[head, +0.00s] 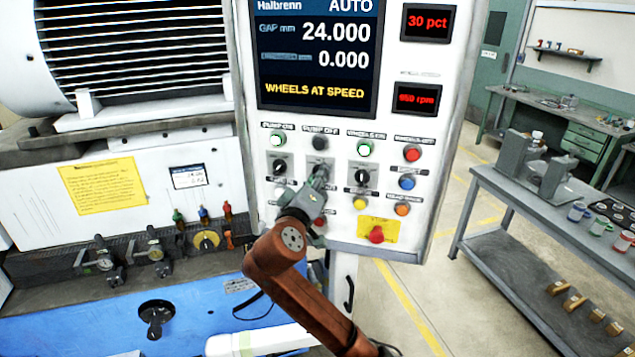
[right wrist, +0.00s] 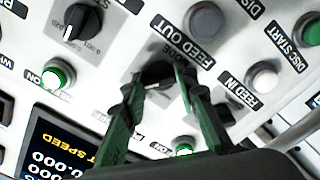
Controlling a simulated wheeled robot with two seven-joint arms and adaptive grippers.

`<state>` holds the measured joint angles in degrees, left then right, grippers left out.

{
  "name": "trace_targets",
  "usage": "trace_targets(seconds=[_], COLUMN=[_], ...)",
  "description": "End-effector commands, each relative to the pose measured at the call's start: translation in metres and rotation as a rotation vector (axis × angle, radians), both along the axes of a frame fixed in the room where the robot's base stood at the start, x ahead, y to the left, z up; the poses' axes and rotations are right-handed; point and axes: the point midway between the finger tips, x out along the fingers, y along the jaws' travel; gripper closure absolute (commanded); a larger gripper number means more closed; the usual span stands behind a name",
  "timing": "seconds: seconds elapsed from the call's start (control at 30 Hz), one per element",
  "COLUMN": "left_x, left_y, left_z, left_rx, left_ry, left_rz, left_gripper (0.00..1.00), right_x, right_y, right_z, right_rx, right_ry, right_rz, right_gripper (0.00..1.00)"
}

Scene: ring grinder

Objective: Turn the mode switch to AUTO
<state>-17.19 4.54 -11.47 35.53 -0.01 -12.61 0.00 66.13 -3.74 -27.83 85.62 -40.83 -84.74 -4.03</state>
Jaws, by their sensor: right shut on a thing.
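The mode switch (head: 320,166) is the middle one of three rotary switches in a row on the white control panel. In the right wrist view the dark knob of the mode switch (right wrist: 157,74) sits between my green fingers, beside the label MODE. My right gripper (head: 318,180) reaches up to the panel and is shut on this knob; it also shows in the right wrist view (right wrist: 157,82). The fingers hide part of the knob and its position marks. The screen (head: 315,60) reads AUTO at its top right and WHEELS AT SPEED below. My left gripper is not in view.
Two other rotary switches (head: 280,167) (head: 362,176) flank the mode switch closely. Lit push buttons (head: 364,148) surround them. A red emergency button (head: 376,234) on a yellow plate is low on the panel. A grey bench (head: 515,200) stands at right.

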Motion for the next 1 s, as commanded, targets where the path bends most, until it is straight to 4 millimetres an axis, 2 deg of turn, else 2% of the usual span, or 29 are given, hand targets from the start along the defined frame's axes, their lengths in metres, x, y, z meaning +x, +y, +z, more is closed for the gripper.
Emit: trace_targets(seconds=[0.03,0.4,0.97,1.0], left_x=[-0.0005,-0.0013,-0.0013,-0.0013], left_y=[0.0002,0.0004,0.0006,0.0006], left_z=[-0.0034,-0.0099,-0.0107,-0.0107], left_rx=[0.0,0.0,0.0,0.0], left_ry=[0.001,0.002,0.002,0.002], left_rz=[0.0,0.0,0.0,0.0], left_gripper=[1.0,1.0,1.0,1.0], right_x=[0.0004,0.0005,0.0003,0.0003], right_y=[0.0011,0.0012,0.0011,0.0011], right_z=[-0.0049,-0.0037,-0.0024,-0.0024], right_rx=[0.034,0.19,0.22,0.22], right_ry=[-0.002,-0.045,-0.054,-0.054], right_rz=[0.001,0.001,0.0,0.0], right_gripper=[0.97,0.97,0.97,0.71])
